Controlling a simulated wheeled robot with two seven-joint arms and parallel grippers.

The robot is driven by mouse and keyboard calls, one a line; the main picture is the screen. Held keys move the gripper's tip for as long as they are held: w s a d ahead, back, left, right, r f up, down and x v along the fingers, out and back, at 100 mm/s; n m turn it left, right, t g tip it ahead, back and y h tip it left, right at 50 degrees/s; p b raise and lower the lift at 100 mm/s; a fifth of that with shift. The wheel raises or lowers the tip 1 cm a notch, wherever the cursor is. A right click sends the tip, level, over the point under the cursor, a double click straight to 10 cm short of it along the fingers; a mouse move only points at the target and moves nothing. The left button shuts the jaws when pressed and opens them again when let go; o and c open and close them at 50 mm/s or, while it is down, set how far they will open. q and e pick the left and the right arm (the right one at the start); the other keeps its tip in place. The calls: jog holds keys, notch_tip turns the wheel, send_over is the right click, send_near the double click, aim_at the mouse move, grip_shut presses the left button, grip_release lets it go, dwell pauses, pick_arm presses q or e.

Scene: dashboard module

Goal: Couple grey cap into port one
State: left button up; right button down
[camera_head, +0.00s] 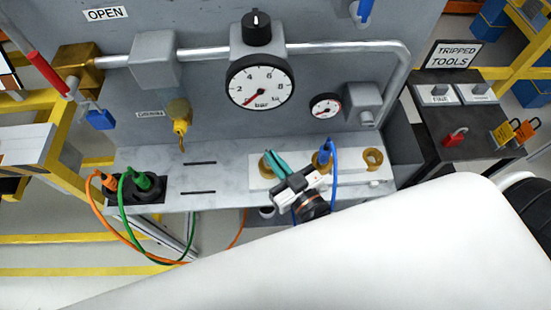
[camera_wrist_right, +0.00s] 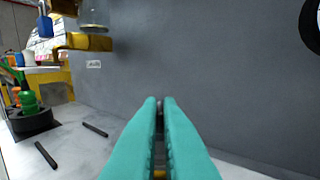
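My right gripper (camera_head: 269,155) has teal fingers and hangs over the left end of the pale port strip (camera_head: 345,181). Its fingertips are close together in the right wrist view (camera_wrist_right: 160,101), with a small dark grey piece (camera_wrist_right: 160,108) between them. This looks like the grey cap, mostly hidden by the fingers. A brass port (camera_head: 263,168) sits right by the fingertips in the head view, partly covered by them. The middle port holds a blue plug (camera_head: 321,157) with a blue cable. The right brass port (camera_head: 373,158) is open and empty. My left gripper is not in view.
A grey panel with a large gauge (camera_head: 260,85) and a small gauge (camera_head: 325,106) rises behind the shelf. Orange and green plugs (camera_head: 142,180) stand in a black socket at left. Two dark slots lie between. My white arm covers the lower right.

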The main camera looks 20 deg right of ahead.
jog(key=shift+f, duration=0.1)
jog(key=c, duration=1.5)
grip_release()
jog(key=shift+c, duration=0.2)
jog(key=shift+s, duration=0.1)
jog(key=b+v, duration=0.2)
jog(key=v, duration=1)
